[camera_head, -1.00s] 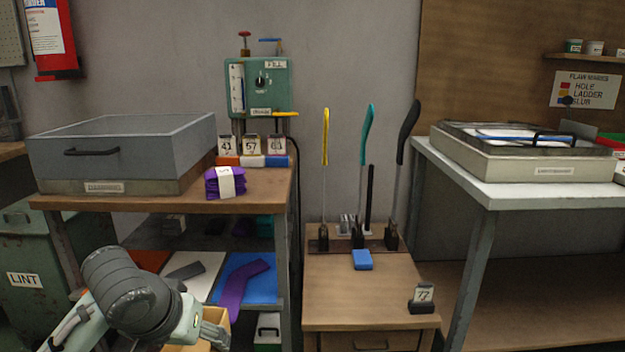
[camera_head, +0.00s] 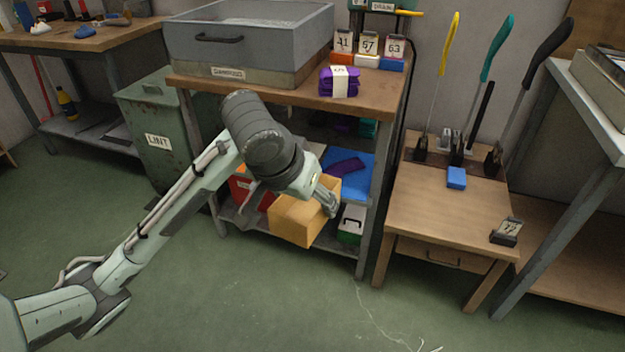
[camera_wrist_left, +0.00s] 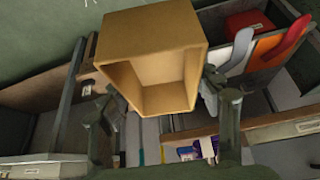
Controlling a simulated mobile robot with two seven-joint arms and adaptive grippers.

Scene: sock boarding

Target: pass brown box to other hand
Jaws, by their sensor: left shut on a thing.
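The brown box (camera_head: 296,216) is a tan, open-sided box. In the head view it hangs at the end of my left arm, in front of the lower shelf of the workbench. My left gripper (camera_head: 328,203) is shut on it. In the left wrist view the box (camera_wrist_left: 150,30) fills the upper middle, with its hollow side facing the camera and a finger on either side. The exact finger contact is partly hidden. My right gripper is in neither view.
The workbench (camera_head: 352,103) stands right behind the box, with a green lidded case (camera_head: 350,224) on its lower shelf. A small wooden table (camera_head: 440,213) stands to the right. A green lint bin (camera_head: 150,115) stands to the left. The floor in front is clear.

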